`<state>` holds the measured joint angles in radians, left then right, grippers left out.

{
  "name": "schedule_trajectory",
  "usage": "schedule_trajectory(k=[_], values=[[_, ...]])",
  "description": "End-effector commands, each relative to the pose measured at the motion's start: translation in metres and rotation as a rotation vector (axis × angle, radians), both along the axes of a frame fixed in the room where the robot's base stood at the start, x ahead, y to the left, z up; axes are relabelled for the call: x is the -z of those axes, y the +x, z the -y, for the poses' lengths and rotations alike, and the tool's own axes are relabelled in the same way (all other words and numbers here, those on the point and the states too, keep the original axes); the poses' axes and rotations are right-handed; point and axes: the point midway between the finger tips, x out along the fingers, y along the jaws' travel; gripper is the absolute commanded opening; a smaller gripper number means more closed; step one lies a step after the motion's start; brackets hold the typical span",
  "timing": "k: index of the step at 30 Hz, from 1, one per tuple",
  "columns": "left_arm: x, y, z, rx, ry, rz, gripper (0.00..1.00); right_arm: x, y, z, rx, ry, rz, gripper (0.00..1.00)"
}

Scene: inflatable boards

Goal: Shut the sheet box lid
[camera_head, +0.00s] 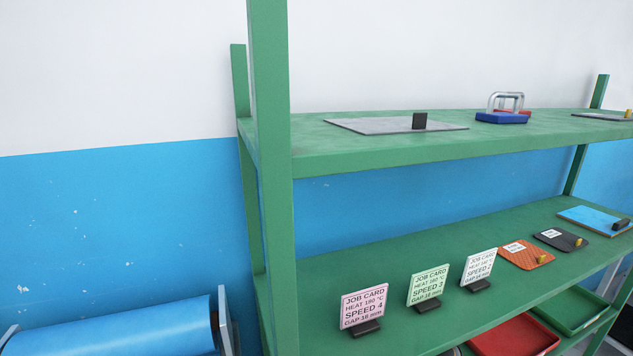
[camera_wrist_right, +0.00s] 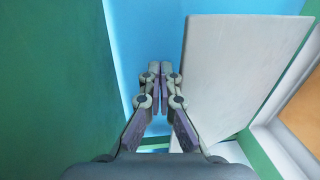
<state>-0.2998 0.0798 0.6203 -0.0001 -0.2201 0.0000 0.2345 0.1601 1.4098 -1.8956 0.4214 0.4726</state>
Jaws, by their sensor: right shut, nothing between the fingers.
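My right gripper (camera_wrist_right: 158,68) shows in the right wrist view, shut and empty, with its two fingertips together. A flat pale grey panel (camera_wrist_right: 240,70), which looks like the sheet box lid, stands just to the right of the fingers. I cannot tell whether the fingers touch it. A pale rim (camera_wrist_right: 285,145) with an orange-brown surface beside it shows at the right edge and may be part of the sheet box; most of it is out of view. Neither the box nor any gripper shows in the head view. My left gripper is not in view.
In the head view, a green shelf rack (camera_head: 268,180) holds a grey sheet (camera_head: 375,125), a blue-based item with metal handles (camera_head: 501,118) and several job cards, including a pink one (camera_head: 364,306). A blue roll (camera_head: 120,328) lies at lower left. A green surface (camera_wrist_right: 50,90) borders the gripper's left.

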Motion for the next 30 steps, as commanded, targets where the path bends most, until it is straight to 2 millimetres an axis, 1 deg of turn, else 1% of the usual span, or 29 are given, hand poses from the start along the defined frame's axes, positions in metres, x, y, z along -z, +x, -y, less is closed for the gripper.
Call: schedule_trajectory(k=[14, 30], values=[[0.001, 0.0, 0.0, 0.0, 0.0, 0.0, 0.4, 0.002, -0.001, 0.0, 0.0, -0.001, -0.001, 0.0], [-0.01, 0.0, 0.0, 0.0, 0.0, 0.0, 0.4, 0.004, -0.023, 0.009, 0.001, -0.001, -0.001, 0.0]])
